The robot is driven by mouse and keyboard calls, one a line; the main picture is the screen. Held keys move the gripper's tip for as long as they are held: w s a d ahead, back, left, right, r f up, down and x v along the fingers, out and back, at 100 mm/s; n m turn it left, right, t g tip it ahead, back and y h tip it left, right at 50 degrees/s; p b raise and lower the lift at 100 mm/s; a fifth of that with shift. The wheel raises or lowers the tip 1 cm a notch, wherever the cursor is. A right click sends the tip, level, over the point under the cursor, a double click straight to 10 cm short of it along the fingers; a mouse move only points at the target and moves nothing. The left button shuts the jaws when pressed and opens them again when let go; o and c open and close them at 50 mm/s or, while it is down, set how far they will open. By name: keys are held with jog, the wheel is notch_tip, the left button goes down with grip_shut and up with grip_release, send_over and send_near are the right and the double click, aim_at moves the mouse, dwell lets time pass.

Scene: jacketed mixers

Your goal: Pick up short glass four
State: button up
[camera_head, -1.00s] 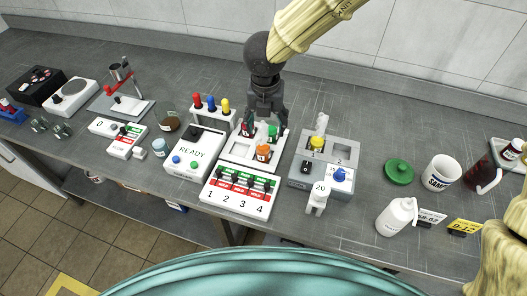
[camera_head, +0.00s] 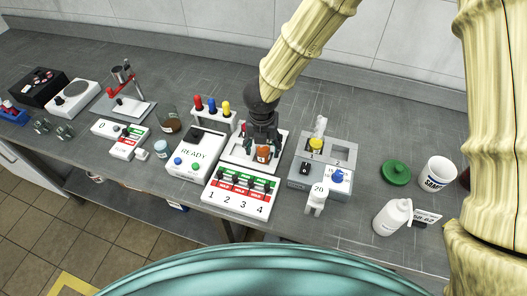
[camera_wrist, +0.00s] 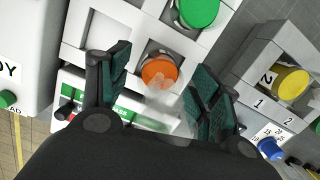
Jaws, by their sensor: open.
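An orange-capped clear glass (camera_wrist: 158,72) sits in the white four-place mixer block (camera_head: 238,152). Its clear body shows below the cap in the wrist view. My gripper (camera_wrist: 160,88) is open, one green-padded finger on each side of this glass, and touches nothing that I can make out. In the head view my gripper (camera_head: 263,140) is over the block, with the orange cap (camera_head: 263,154) between or just below its fingers. A green cap (camera_wrist: 198,10) stands in the neighbouring place. No number is readable on the orange-capped glass.
A front panel with switches numbered 1 to 4 (camera_head: 238,198) lies before the block. A grey unit with a yellow-capped vessel (camera_head: 316,146) stands close on the right. A READY box (camera_head: 193,155) and a rack of coloured-topped tubes (camera_head: 213,108) stand on the left.

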jog(key=shift+f, duration=0.55)
jog(key=c, duration=1.1)
jog(key=shift+r, duration=0.1)
